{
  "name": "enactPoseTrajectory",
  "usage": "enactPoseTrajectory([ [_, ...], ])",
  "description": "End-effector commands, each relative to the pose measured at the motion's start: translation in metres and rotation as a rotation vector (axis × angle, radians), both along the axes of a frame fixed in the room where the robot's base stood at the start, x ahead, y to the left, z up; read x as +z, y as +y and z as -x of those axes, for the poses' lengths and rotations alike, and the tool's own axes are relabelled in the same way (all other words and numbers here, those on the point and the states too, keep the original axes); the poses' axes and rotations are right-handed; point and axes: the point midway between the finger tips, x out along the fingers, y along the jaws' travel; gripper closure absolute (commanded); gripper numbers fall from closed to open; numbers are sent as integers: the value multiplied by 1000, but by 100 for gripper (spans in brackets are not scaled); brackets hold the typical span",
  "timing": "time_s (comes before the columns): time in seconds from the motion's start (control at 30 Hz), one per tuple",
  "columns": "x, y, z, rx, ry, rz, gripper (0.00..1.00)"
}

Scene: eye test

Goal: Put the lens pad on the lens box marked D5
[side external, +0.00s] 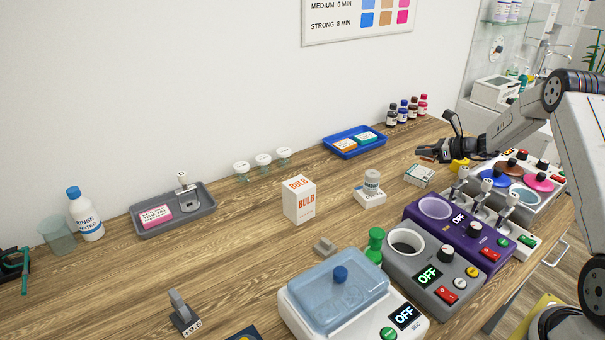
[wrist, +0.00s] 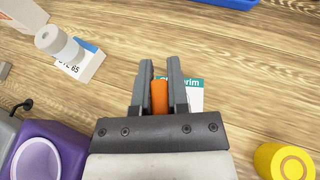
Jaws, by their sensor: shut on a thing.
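My gripper (side external: 422,152) is above the right part of the wooden table. In the wrist view my gripper (wrist: 160,75) is shut on an orange thing (wrist: 160,98), mostly hidden between the fingers; I cannot tell whether it is the lens pad. A white box with a teal band (wrist: 194,92) lies beyond and below the fingers; this small box (side external: 419,175) also shows in the side view. No marking D5 is readable in either view. A white box lettered "CYL 65" (wrist: 92,66) bears a pale cylinder (wrist: 58,45); the box (side external: 370,200) stands left of my gripper.
A blue tray (side external: 381,146) holds orange and teal packs. A grey tray (side external: 205,222) stands at the left. A BULB box (side external: 299,200) stands mid-table. A purple unit (side external: 462,245) and grey unit (side external: 430,268) are in front. A yellow round thing (wrist: 287,162) is near my gripper.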

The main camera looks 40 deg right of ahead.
Motion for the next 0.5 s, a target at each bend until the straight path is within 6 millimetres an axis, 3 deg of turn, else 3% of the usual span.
enactPoseTrajectory([
  [0.2,-16,-5,-12,1,0,0,100],
  [0.5,-19,-7,-14,1,0,0,100],
])
